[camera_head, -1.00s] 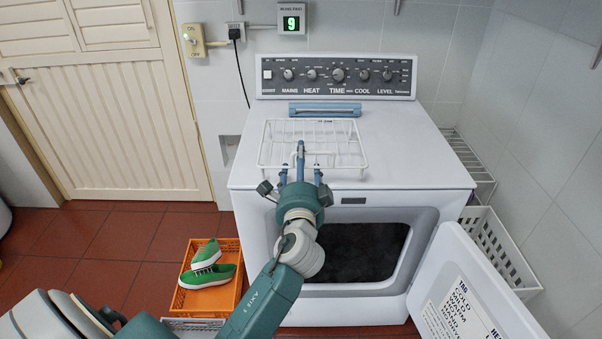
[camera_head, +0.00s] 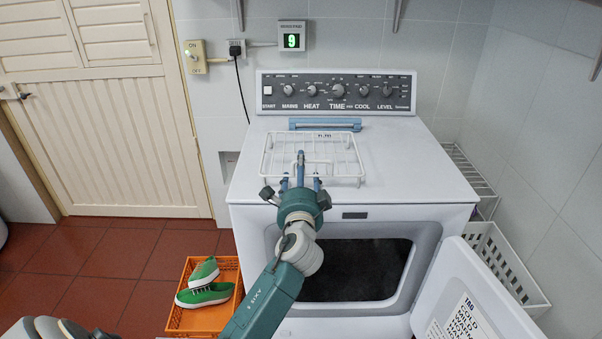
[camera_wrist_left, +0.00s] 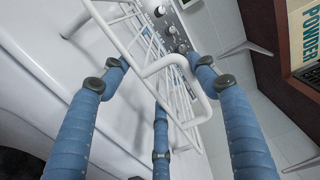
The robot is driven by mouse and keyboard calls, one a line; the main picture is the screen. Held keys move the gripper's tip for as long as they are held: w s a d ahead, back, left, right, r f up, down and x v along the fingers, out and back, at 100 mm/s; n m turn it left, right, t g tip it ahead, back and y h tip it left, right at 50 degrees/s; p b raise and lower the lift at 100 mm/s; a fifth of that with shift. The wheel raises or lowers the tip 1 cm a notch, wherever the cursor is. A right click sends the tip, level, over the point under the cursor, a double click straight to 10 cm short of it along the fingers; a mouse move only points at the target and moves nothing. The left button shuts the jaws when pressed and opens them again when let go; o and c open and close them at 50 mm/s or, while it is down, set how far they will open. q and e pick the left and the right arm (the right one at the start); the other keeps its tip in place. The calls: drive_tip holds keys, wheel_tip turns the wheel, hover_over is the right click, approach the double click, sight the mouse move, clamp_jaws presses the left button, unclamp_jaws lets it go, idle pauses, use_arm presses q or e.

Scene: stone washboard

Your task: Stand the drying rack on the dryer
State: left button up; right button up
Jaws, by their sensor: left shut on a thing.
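The white wire drying rack (camera_head: 345,143) is over the front middle of the dryer's top. The white dryer (camera_head: 420,170) has its door open at the front. My left gripper (camera_head: 302,172), with blue fingers, comes from the front and is shut on a white wire loop at the rack's near side. The left wrist view shows this rack loop (camera_wrist_left: 205,103) between the fingers. The rack looks about level; I cannot tell whether its underside touches the dryer. My right gripper is not in view.
A blue bar-shaped piece (camera_head: 325,124) lies behind the rack, before the control panel (camera_head: 338,91). The open dryer door (camera_head: 470,295) swings out at the right, near a white basket (camera_head: 505,265). An orange crate (camera_head: 205,318) with green shoes (camera_head: 205,290) stands on the floor left.

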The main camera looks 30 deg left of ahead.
use_arm(q)
drive_tip(key=o, duration=1.6)
drive_tip(key=shift+r, duration=0.1)
drive_tip(key=shift+s+d, duration=0.2)
drive_tip(key=shift+s, duration=0.1)
drive_tip(key=v, duration=1.1)
drive_tip(key=shift+s+d, duration=0.1)
drive_tip(key=shift+s, duration=0.1)
